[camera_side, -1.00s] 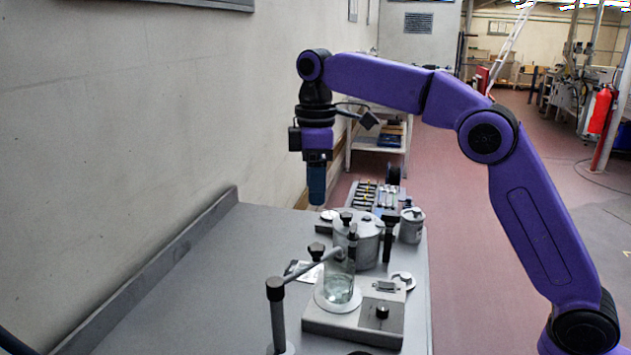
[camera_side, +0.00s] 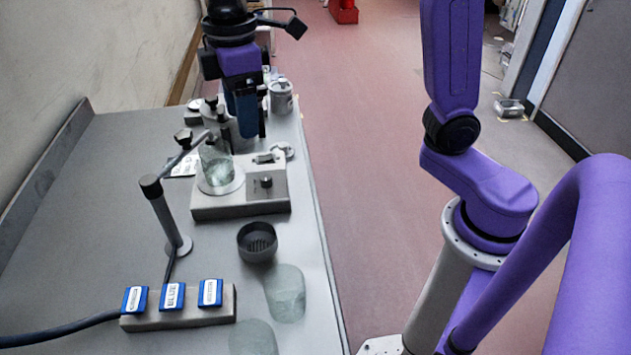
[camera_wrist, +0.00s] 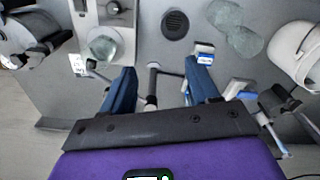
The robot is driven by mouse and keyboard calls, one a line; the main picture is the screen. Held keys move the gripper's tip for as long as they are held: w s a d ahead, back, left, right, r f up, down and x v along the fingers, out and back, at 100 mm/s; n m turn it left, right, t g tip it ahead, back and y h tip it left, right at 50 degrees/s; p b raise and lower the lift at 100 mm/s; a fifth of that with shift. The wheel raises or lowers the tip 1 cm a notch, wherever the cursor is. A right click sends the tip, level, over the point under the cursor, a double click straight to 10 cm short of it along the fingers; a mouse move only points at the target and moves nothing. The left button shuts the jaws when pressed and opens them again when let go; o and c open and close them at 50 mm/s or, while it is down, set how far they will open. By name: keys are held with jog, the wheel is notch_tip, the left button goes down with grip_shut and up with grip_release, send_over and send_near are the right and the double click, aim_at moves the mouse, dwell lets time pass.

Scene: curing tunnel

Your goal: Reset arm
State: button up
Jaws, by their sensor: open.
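My gripper (camera_side: 247,118) hangs fingers-down at the upper left of the side view, over the far part of the grey bench (camera_side: 110,150). In the wrist view its two blue fingers stand apart with a gap between them (camera_wrist: 162,88); it is open and I see nothing held. In the side view it stands in front of a metal pot, mostly hiding it. Nearer the camera, a glass beaker (camera_side: 214,166) stands on a stirrer-like base (camera_side: 268,198). I cannot tell the gripper's exact height.
A grey post with a side arm (camera_side: 160,208) rises beside the beaker. A dark cup (camera_side: 257,242), translucent glass pieces (camera_side: 286,292) and a block with blue-labelled switches (camera_side: 190,312) are nearer. A lidded can (camera_side: 281,97) stands behind. The bench's left side is mostly clear.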

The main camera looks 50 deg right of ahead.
jog(key=s+d+f, duration=0.5)
jog(key=s+d, duration=0.2)
jog(key=s, duration=0.3)
jog(key=s+d+f, duration=0.5)
jog(key=s+d, duration=0.2)
jog(key=s, duration=0.4)
jog(key=shift+s+f, duration=0.15)
